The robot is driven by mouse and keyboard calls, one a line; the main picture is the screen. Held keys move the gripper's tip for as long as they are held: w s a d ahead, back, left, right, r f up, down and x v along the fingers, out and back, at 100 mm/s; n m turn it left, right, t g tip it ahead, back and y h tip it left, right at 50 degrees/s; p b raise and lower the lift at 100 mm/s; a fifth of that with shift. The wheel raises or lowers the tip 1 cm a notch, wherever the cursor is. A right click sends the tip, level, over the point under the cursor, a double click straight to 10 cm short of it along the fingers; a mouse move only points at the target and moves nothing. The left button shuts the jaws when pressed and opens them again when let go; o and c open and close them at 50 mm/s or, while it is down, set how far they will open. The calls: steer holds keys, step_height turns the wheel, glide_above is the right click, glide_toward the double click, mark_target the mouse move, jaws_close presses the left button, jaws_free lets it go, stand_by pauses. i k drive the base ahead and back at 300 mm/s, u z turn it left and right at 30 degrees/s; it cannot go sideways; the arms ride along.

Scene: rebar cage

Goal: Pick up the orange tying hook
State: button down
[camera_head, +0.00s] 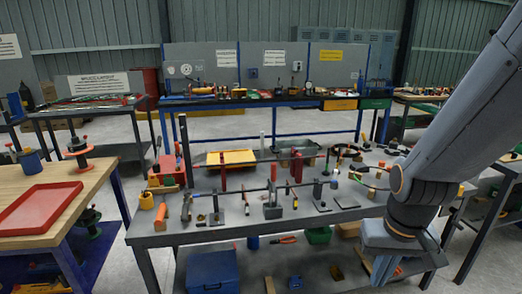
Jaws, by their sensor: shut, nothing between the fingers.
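I cannot tell for sure which item is the orange tying hook. A small tool with an orange handle (284,239) shows low in the picture, apparently below the front edge of the grey workbench (300,226). Another orange-handled item (160,216) stands at the left end of the bench top. My gripper (384,272) hangs at the lower right, in front of the bench's right part, pointing down. It is shut and empty, apart from all of these items.
Horizontal bars and upright clamps fill much of the bench top. A wooden table with a red tray (40,208) stands at the left. A blue box (213,272) is on the lower shelf. My arm hides the bench's right end.

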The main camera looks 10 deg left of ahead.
mark_target(160, 215)
steer(key=u, duration=1.5)
